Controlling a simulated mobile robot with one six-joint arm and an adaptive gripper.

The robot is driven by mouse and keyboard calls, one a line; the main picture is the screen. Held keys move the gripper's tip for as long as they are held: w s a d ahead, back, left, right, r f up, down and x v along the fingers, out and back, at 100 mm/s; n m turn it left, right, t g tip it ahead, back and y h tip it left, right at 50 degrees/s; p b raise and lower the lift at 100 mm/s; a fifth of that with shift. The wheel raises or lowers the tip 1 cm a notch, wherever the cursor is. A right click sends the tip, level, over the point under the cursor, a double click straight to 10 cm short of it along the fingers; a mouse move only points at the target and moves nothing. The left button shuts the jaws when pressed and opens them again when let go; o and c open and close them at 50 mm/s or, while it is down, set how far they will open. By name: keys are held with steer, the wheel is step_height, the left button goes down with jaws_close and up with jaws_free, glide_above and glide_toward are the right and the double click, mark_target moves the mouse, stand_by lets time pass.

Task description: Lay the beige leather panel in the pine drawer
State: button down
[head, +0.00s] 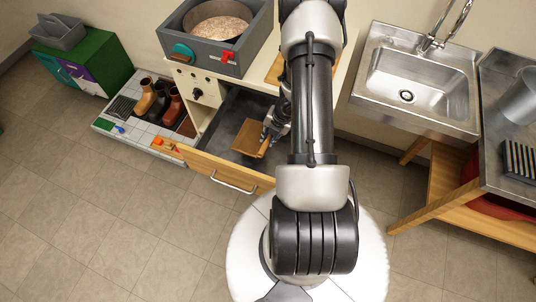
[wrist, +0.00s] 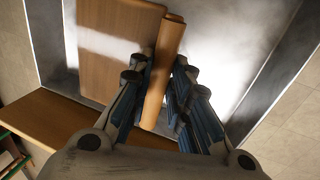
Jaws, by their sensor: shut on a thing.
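The pine drawer (head: 225,167) is pulled out below the counter, with a grey interior and a metal handle on its front. Its wooden front edge (wrist: 60,135) crosses the lower left of the wrist view. The tan-brown panel (head: 243,135) is inside the drawer's outline, broad face up; the wrist view also shows it (wrist: 113,50). A lighter raised strip (wrist: 162,70) runs along its right side. My gripper (wrist: 160,88) is shut on this strip, one finger on each side. I cannot tell whether the panel touches the drawer floor.
A grey box with a round pan (head: 218,25) stands on the counter above the drawer. A tiled platform with boots (head: 155,100) is to the left. A steel sink (head: 400,80) is to the right. Bare drawer floor (wrist: 215,65) shows right of the panel.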

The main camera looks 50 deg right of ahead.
mark_target(267, 154)
step_height(267, 154, down, 10)
steer(key=b, duration=0.4)
steer(key=shift+f+b, duration=0.15)
steer(key=shift+b, duration=0.25)
steer(key=shift+f, duration=0.2)
steer(key=c, duration=1.5)
jaws_free()
steer(key=shift+r, duration=0.1)
